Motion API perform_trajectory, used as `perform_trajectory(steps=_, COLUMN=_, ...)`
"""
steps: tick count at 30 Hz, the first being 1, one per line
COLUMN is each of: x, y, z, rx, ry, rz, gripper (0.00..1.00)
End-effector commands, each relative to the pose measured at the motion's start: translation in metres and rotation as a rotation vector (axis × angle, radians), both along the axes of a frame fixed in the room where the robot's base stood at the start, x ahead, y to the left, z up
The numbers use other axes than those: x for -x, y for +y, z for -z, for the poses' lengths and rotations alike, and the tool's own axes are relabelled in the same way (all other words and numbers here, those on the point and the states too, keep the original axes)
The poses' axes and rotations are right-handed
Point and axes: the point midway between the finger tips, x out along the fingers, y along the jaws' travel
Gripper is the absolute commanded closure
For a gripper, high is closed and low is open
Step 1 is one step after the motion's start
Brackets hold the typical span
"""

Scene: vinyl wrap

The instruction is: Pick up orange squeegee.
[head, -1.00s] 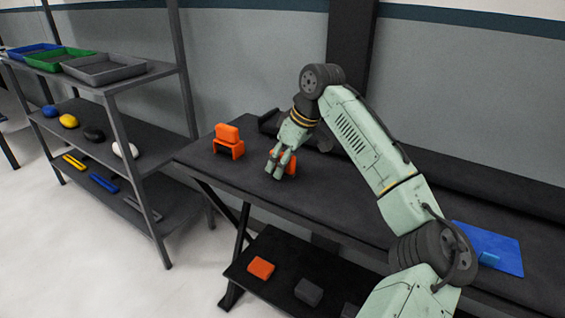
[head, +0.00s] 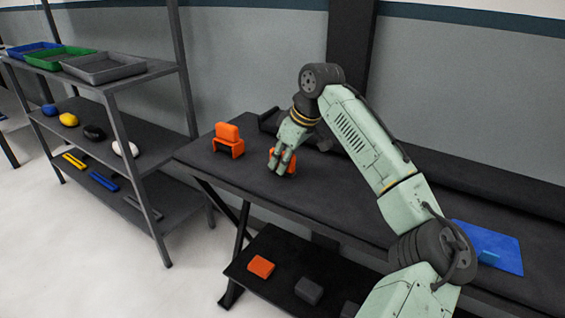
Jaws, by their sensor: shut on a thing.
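The orange squeegee (head: 293,164) is on the dark workbench (head: 350,205), in the head view. It is mostly hidden behind my fingers, with orange showing on both sides of them. My gripper (head: 281,168) points down at it and is shut on it. The squeegee is low, at the bench top; I cannot tell whether it touches the surface.
A blue sheet (head: 470,236) with a small blue block (head: 489,258) lies at the right. Below are an orange block (head: 261,267) and a grey block (head: 309,291). A shelf rack (head: 150,205) stands left.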

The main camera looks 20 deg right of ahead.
Motion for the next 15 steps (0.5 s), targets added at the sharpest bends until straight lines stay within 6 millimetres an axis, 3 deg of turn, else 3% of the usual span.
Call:
perform_trajectory(steps=10, x=0.000, y=0.000, z=-0.003, rx=-0.001, ry=-0.001, rz=0.000, gripper=1.00)
perform_trajectory(steps=15, x=-0.001, y=0.001, z=-0.015, rx=0.000, ry=-0.001, rz=-0.001, gripper=1.00)
